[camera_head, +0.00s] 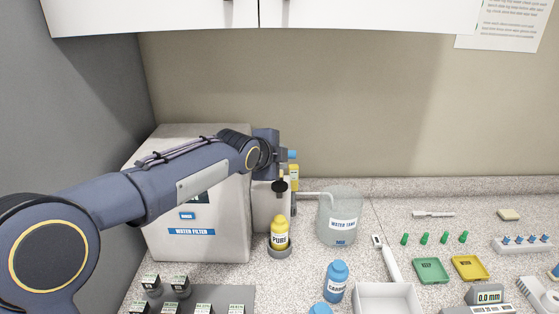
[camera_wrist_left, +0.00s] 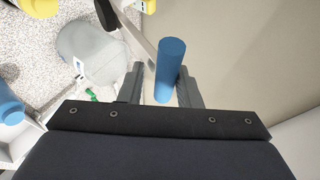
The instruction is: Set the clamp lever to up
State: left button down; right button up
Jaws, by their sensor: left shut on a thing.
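The clamp lever's blue grip (camera_head: 292,154) shows as a small blue end just beyond my left gripper (camera_head: 282,157), beside the white water filter box (camera_head: 220,215). In the left wrist view the blue cylindrical grip (camera_wrist_left: 170,65) stands between the two dark fingers of my left gripper (camera_wrist_left: 160,88), which is shut on it. The lever's base and pivot are mostly hidden by my gripper and arm in the head view, so its exact angle is hard to tell. My right gripper is not in view.
A yellow "PURE" bottle (camera_head: 279,236) stands below my gripper, and the clear water tank (camera_head: 340,224) is to its right. A blue bottle (camera_head: 336,282), a white tray (camera_head: 388,288) and small lab items cover the right counter. White cupboards (camera_head: 160,15) hang above.

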pick_arm(q)
jog(key=shift+w+a, duration=0.1)
jog(key=shift+w, duration=0.15)
jog(key=shift+f, duration=0.1)
jog(key=c, duration=1.3)
grip_release()
jog(key=shift+c, duration=0.2)
jog(key=shift+o, duration=0.2)
jog(key=shift+w+f, duration=0.1)
jog(key=shift+w, duration=0.1)
jog(key=shift+s, duration=0.2)
jog(key=b+v, duration=0.2)
jog(key=v, duration=0.5)
jog(key=shift+s+r, duration=0.15)
jog(key=shift+r, duration=0.1)
